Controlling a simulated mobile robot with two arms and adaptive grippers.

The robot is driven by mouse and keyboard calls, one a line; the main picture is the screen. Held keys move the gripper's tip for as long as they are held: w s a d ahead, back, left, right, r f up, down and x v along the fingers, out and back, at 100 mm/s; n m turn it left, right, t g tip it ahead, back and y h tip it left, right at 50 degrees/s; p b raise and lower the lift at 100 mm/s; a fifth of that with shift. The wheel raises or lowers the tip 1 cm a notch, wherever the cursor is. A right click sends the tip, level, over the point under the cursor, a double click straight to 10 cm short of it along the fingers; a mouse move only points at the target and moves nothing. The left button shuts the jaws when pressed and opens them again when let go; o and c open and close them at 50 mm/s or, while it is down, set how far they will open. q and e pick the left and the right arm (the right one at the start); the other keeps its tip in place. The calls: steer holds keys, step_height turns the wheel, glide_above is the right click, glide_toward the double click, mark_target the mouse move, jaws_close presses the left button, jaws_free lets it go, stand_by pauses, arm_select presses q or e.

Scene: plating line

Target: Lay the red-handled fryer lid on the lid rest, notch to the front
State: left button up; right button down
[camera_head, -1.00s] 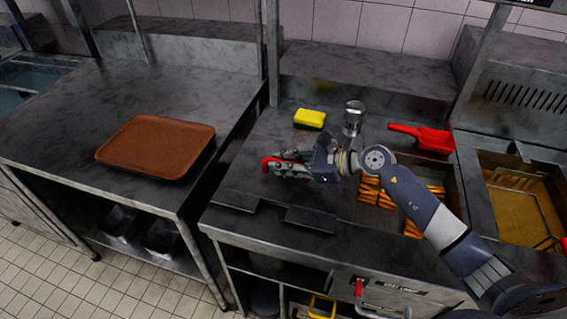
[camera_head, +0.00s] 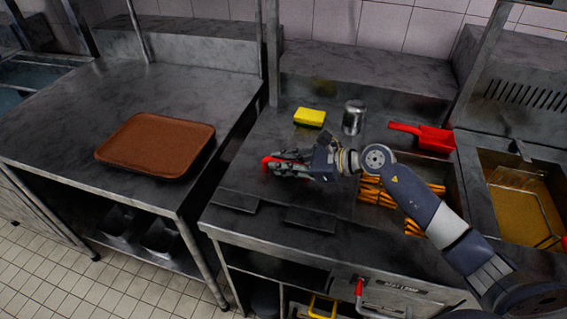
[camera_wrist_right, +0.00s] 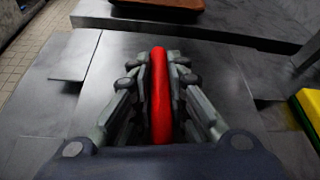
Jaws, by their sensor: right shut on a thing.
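My right gripper (camera_head: 290,166) is shut on the red handle (camera_wrist_right: 160,95) of the fryer lid, which stands up between its fingers in the right wrist view. Below the handle is a flat grey metal plate (camera_wrist_right: 215,85), which looks like the lid, level over the left part of the counter. I cannot tell whether it touches the surface beneath. Two dark tabs, apparently of the lid rest (camera_head: 310,219), show along the counter's front edge. I cannot make out the notch clearly. My left gripper is out of view.
A yellow sponge (camera_head: 310,117), a metal shaker (camera_head: 353,117) and a red scoop (camera_head: 425,136) are behind my right gripper. Fries (camera_head: 370,192) lie in a bin under my arm, with a fryer (camera_head: 525,205) farther right. A brown tray (camera_head: 157,145) is on the left table.

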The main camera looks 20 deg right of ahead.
steer(key=shift+r, duration=0.1)
steer(key=c, duration=1.5)
jaws_free()
steer(key=shift+f, duration=0.2)
steer(key=v, duration=1.2)
steer(key=shift+r, duration=0.2)
